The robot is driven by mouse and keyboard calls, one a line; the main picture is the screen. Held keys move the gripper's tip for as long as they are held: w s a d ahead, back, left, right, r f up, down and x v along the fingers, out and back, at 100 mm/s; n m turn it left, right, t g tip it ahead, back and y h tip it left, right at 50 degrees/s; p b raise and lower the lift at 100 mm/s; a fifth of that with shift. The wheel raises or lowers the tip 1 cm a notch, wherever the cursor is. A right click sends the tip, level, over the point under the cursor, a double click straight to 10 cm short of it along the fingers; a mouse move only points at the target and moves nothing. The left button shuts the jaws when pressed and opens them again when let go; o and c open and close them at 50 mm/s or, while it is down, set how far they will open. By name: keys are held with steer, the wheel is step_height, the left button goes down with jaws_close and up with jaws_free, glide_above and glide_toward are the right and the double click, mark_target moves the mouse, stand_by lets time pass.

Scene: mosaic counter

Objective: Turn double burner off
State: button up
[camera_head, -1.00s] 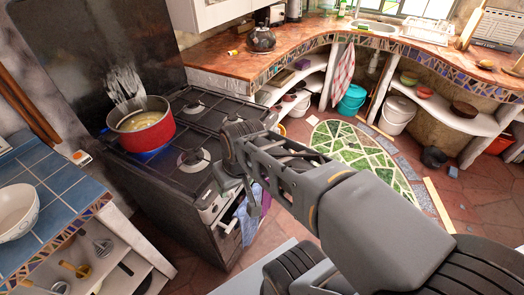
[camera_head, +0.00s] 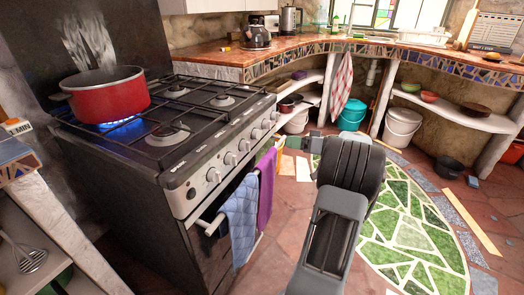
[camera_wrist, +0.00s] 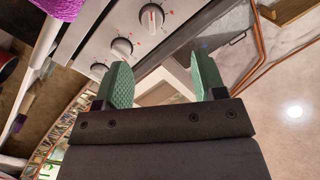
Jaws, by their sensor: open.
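The stove (camera_head: 150,150) stands at the left of the head view, with a row of several white knobs (camera_head: 231,159) along its front panel. A blue flame (camera_head: 120,121) burns under a red pot (camera_head: 108,93) on a left burner. My gripper (camera_head: 291,142) is just in front of the panel's far right end, partly hidden by my wrist. In the wrist view, its green-padded fingers (camera_wrist: 163,75) are open and empty. A knob (camera_wrist: 152,17) lies ahead of the fingers, and another knob (camera_wrist: 122,48) is close to the left finger. I cannot tell whether they touch.
A blue towel (camera_head: 240,220) and a purple towel (camera_head: 266,188) hang from the oven rail (camera_head: 211,226) below the knobs. The curved counter (camera_head: 330,42) runs behind, with buckets beneath. The floor around the green mosaic (camera_head: 400,225) is mostly clear.

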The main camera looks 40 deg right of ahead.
mark_target(257, 134)
steer(key=w+d+b+x, duration=0.1)
steer(key=b+x, duration=0.2)
steer(key=x, duration=0.9)
steer(key=shift+w+t, duration=0.15)
steer(key=shift+t, duration=0.25)
steer(key=shift+d, duration=0.15)
steer(key=c, duration=0.9)
